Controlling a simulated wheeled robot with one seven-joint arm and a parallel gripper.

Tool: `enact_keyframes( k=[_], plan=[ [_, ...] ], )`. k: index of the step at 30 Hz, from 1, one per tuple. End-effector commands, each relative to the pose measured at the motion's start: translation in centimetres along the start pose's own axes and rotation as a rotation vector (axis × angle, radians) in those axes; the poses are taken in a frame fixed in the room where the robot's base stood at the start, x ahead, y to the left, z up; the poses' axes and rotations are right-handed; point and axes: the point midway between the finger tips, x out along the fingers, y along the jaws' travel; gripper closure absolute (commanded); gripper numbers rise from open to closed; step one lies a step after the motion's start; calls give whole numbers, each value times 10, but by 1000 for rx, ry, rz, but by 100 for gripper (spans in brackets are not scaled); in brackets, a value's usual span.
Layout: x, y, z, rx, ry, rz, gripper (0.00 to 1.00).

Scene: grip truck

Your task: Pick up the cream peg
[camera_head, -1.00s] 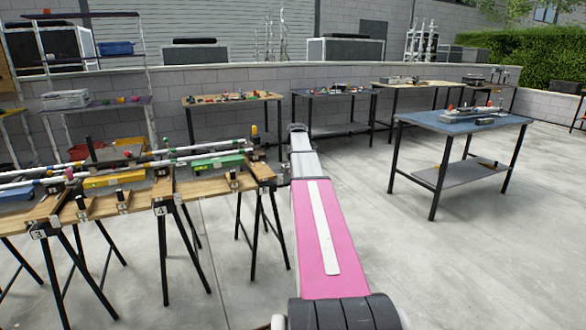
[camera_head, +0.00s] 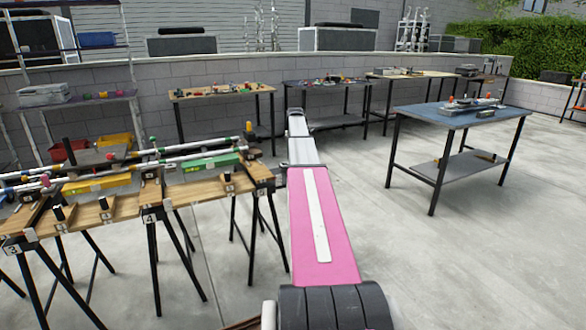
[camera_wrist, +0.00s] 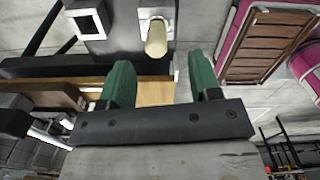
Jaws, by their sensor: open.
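The cream peg (camera_wrist: 156,38) shows in the wrist view near the top, a little left of the middle. It is a short rounded piece against a white square piece on a dark grey surface. My gripper (camera_wrist: 159,63) has two green fingers set wide apart with nothing between them. The peg shows just beyond the fingertips, in line with the gap, and no finger appears to touch it. In the head view my arm reaches away over the floor and its gripper is too small to make out. I cannot surely pick out the cream peg in the head view.
A wooden trestle rack (camera_head: 125,204) with long poles stands at the left, close to my arm. A blue-topped table (camera_head: 462,116) stands at the right, with open concrete floor before it. Another wooden-topped table (camera_head: 222,92) stands by the back wall.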

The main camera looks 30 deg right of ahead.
Motion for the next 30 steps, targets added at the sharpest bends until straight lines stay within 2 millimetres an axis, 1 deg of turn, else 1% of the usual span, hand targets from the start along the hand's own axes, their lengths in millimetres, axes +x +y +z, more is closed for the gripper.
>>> enact_keyframes(
  k=[1,3,11,19,22,27,28,29,30],
  plan=[
    [10,0,0,0,1,-2,43],
    [18,0,0,0,1,-2,43],
    [36,2,-1,1,1,-1,43],
    [72,5,-3,1,1,-2,43],
    [78,5,-3,1,0,-1,43],
    [78,5,-3,1,0,0,43],
    [78,5,-3,1,0,0,46],
    [78,5,-3,1,0,0,56],
    [78,5,-3,1,0,0,69]
  ],
)
